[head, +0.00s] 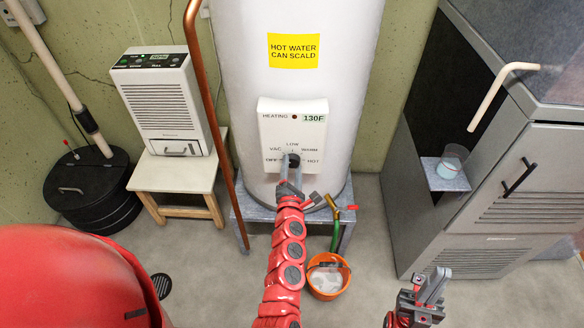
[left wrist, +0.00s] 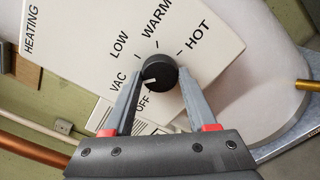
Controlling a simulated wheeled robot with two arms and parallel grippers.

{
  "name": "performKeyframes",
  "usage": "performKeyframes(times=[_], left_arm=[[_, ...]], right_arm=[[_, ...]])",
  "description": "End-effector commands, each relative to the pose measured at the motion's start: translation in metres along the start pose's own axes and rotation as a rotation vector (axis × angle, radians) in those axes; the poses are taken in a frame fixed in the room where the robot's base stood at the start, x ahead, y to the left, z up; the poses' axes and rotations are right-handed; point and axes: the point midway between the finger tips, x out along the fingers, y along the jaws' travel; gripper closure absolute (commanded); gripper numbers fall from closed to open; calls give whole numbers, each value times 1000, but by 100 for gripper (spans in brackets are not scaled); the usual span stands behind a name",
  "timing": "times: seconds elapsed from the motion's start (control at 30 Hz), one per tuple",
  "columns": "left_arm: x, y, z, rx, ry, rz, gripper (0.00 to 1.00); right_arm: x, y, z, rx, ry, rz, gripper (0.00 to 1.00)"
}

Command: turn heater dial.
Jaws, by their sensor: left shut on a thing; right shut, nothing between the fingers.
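The heater dial is a round black knob (left wrist: 161,72) on the white control panel (head: 277,125) of a tall white water heater (head: 240,60). The panel is marked OFF, VAC, LOW, WARM and HOT, with a 130F readout. The dial's white mark points to the VAC and OFF side in the left wrist view. My left gripper (head: 291,161) is shut on the dial, one finger on each side; its fingers also show in the left wrist view (left wrist: 157,85). In the head view it partly hides the dial. My right gripper (head: 436,284) is shut and empty, low at the right.
A copper pipe (head: 205,90) runs down left of the heater. A brass drain valve (head: 332,204) with a green hose stands below, over an orange bucket (head: 327,281). A grey cabinet (head: 500,190) with a cup shelf stands right. A dehumidifier (head: 165,100) on a stool stands left.

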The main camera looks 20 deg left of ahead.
Motion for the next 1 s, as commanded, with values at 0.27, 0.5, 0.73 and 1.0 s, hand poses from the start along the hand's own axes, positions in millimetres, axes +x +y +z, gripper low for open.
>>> performKeyframes(times=[0.27, 0.5, 0.73, 1.0], left_arm=[[0, -1, 0, 41, 0, -1, 98], [0, -1, 0, 183, 0, -1, 98], [0, -1, 0, 392, 0, -2, 98], [0, 0, 0, 650, -1, -2, 98]], right_arm=[[-1, 0, 0, 0, 0, 0, 100], [-2, 0, 0, 0, 0, 0, 100], [-2, 0, 0, 0, 0, 0, 100], [1, 0, 0, 0, 0, 0, 100]])
